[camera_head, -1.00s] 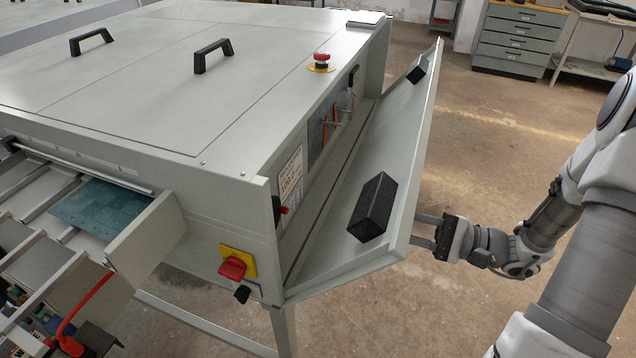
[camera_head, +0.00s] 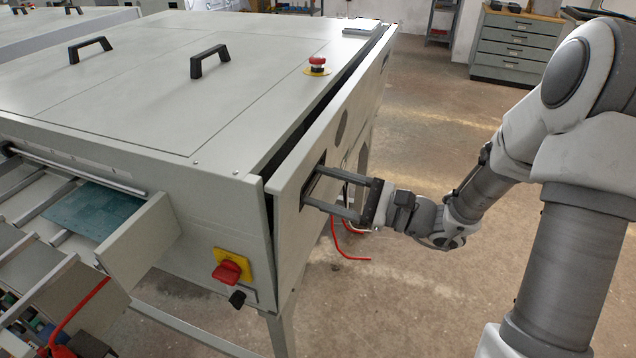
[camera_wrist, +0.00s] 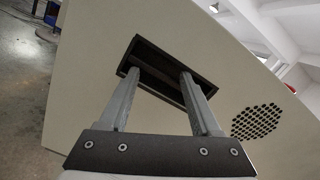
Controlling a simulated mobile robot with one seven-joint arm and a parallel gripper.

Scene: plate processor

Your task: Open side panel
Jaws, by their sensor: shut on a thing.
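The side panel (camera_head: 348,105) of the grey plate processor (camera_head: 150,90) stands almost upright against the machine's right side, with a narrow dark gap along its top edge. Its outer face fills much of the wrist view (camera_wrist: 222,62). A dark recessed handle (camera_wrist: 150,50) sits in that face. My gripper (camera_head: 312,188) reaches it from the right, with both fingers inside the recess. In the wrist view my gripper (camera_wrist: 160,74) has its fingers apart, bearing on the handle. The fingertips are partly hidden in the recess, as is the panel's inside.
A red emergency button (camera_head: 317,64) sits on the machine top near the panel. A red-and-yellow switch (camera_head: 230,267) is on the front corner. The floor to the right is clear; a drawer cabinet (camera_head: 515,45) stands behind.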

